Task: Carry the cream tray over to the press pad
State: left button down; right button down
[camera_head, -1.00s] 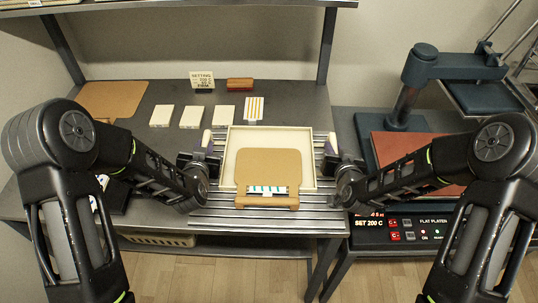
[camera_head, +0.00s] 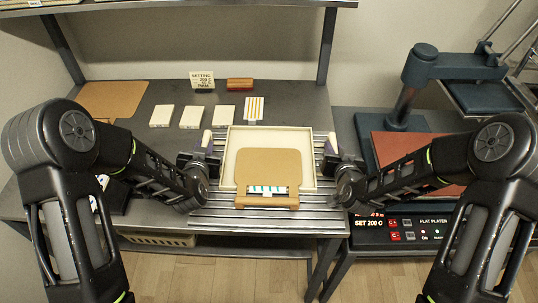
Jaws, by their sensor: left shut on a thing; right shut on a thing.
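The cream tray (camera_head: 309,140) sits on the slatted metal part of the grey table, between my two grippers. A tan board (camera_head: 267,168) lies in it, with a wooden bar and a striped strip (camera_head: 267,190) at its front edge. My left gripper (camera_head: 212,160) is shut on the tray's left side. My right gripper (camera_head: 330,162) is shut on the tray's right side. The fingertips are partly hidden by the gripper bodies. The reddish-brown press pad (camera_head: 400,147) lies on the press at the right, partly hidden behind my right arm.
The dark blue press (camera_head: 440,66) stands at the right, with its control panel (camera_head: 410,228) in front. Several cream blocks (camera_head: 191,117), a striped card (camera_head: 254,108), a sign (camera_head: 202,80) and a brown block (camera_head: 240,84) are behind the tray. A tan sheet (camera_head: 112,98) lies at the back left.

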pick_arm(q)
jog(key=shift+r, duration=0.1)
pick_arm(e)
jog(key=shift+r, duration=0.1)
